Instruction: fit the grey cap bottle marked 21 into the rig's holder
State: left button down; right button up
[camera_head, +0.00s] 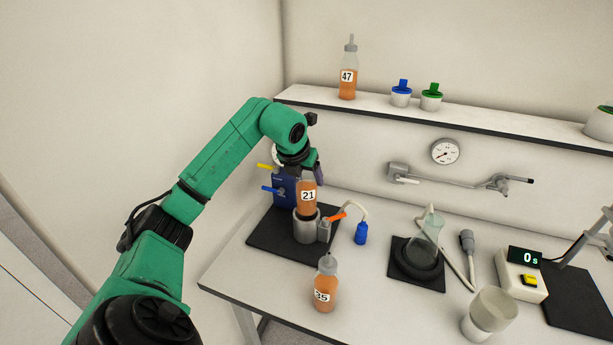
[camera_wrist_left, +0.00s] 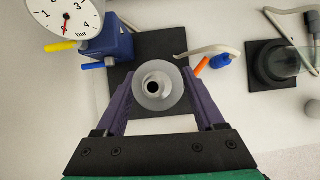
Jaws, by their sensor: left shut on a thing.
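The bottle marked 21 (camera_head: 307,199), with orange juice, is upright at the rig's grey cup-shaped holder (camera_head: 307,229). Its lower end meets or enters the holder's mouth; I cannot tell how deep it sits. My left gripper (camera_head: 309,172) is shut on the bottle's upper part, and the wrist hides the cap in the head view. In the left wrist view the bottle's round grey top (camera_wrist_left: 159,77) shows from above, between the two purple fingers of the left gripper (camera_wrist_left: 160,88). My right gripper is not in view.
The rig's blue block (camera_head: 284,189) with yellow and blue levers stands behind the holder on a black mat (camera_head: 262,243). An orange lever (camera_head: 337,217) is beside the holder. Bottle 35 (camera_head: 326,287) stands in front. A flask (camera_head: 427,237) is right. Bottle 47 (camera_head: 348,76) is on the shelf.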

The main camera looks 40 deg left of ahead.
aim_at(306, 203)
pick_arm(q)
jog(key=shift+f+b, duration=0.6)
jog(key=shift+f, duration=0.2)
jog(key=shift+f+b, duration=1.35)
jog(key=shift+f, duration=0.25)
jog(key=shift+f+b, duration=2.05)
jog(key=shift+f, duration=0.45)
dwell(0.3)
grip_release()
jog(key=shift+s, duration=0.1)
jog(key=shift+s+r, duration=0.2)
jog(key=shift+r, duration=0.25)
jog(key=v, duration=1.3)
jog(key=shift+r+b, duration=0.3)
jog(key=shift+b, duration=0.15)
